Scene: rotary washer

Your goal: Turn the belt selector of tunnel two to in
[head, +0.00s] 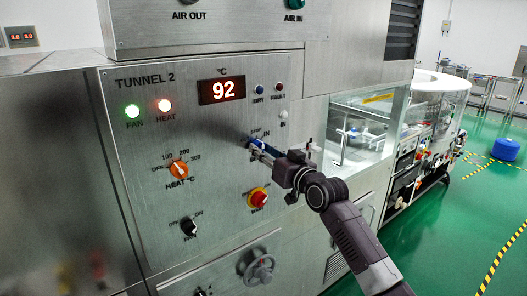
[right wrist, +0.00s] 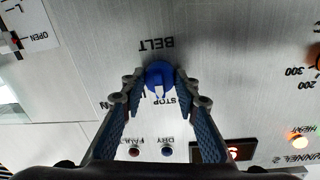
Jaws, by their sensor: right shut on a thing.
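The tunnel two panel (head: 225,125) is a steel face marked "TUNNEL 2". Its blue belt selector knob (head: 252,143) is mostly covered by my right gripper (head: 260,147) in the head view. In the right wrist view, which is upside down, the round blue knob (right wrist: 158,72) sits under the "BELT" label. The right gripper (right wrist: 160,80) has a finger on each side of it and is shut on it. A pale pointer mark on the knob faces roughly toward "STOP". The "IN" label shows near it in the head view. My left gripper is not in view.
An orange heat knob (head: 180,169), a red-and-yellow switch (head: 258,197) and a black fan knob (head: 189,227) are on the same panel. The display (head: 221,90) reads 92. A handwheel (head: 259,270) is below. Green floor is open at the right.

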